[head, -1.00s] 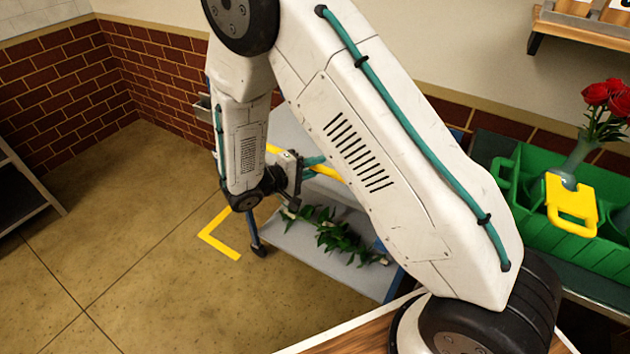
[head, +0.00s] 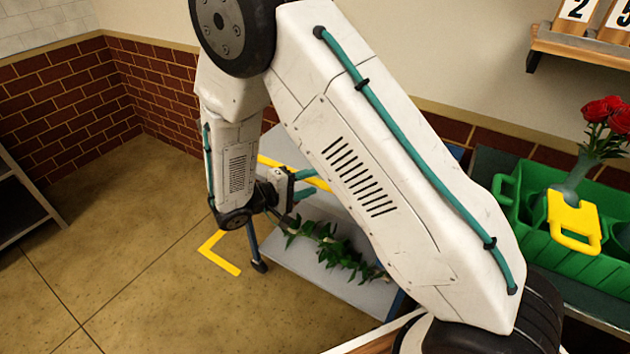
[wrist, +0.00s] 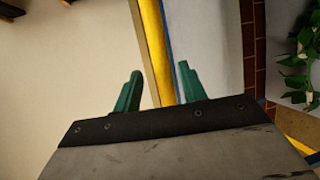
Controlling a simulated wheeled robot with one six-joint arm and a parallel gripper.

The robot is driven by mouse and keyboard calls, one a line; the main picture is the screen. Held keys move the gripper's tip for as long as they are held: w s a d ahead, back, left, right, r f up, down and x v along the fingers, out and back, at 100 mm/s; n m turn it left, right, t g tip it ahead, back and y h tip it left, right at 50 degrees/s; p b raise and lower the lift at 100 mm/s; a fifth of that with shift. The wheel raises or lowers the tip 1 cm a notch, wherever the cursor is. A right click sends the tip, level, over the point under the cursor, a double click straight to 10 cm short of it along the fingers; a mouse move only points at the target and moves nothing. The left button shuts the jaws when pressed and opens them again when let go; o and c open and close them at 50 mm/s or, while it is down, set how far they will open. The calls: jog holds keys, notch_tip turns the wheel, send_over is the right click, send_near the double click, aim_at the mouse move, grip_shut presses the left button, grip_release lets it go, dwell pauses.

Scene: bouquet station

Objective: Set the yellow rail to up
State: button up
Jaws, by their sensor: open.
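The yellow rail (head: 316,183) runs along the grey cart behind my arm; part of it is hidden by my arm and gripper. It slants across the cart's side at left. In the wrist view the yellow rail (wrist: 154,45) passes through the gap between my two teal fingers. My gripper (head: 308,184) is open, its fingers pointing right at the rail. It also shows in the wrist view (wrist: 160,80) with nothing clamped. I cannot tell whether the fingers touch the rail or how deep it sits between them.
A leafy green garland (head: 328,246) lies on the cart's lower grey shelf (head: 300,265). A green crate (head: 520,205) with a yellow handle piece (head: 573,222) and red roses (head: 606,112) stands at right. Yellow tape (head: 215,255) marks open floor at left.

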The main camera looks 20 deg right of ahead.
jog(key=v, duration=0.5)
dwell(0.4)
jog(key=s+d+r+m+y, duration=0.1)
jog(key=s+d+r+y, duration=0.2)
jog(key=s+r+y, duration=0.2)
jog(key=s+d+r+m+g+y, duration=0.1)
jog(key=s+d+r+y, duration=0.2)
jog(key=s+r, duration=0.7)
jog(key=s+d+r+m+g+y, duration=0.1)
jog(key=s+d+r+y, duration=0.2)
jog(key=s+r+y, duration=0.4)
jog(key=shift+s+d+r+y, duration=0.25)
jog(key=shift+s+d+y, duration=0.05)
jog(key=shift+s, duration=2.7)
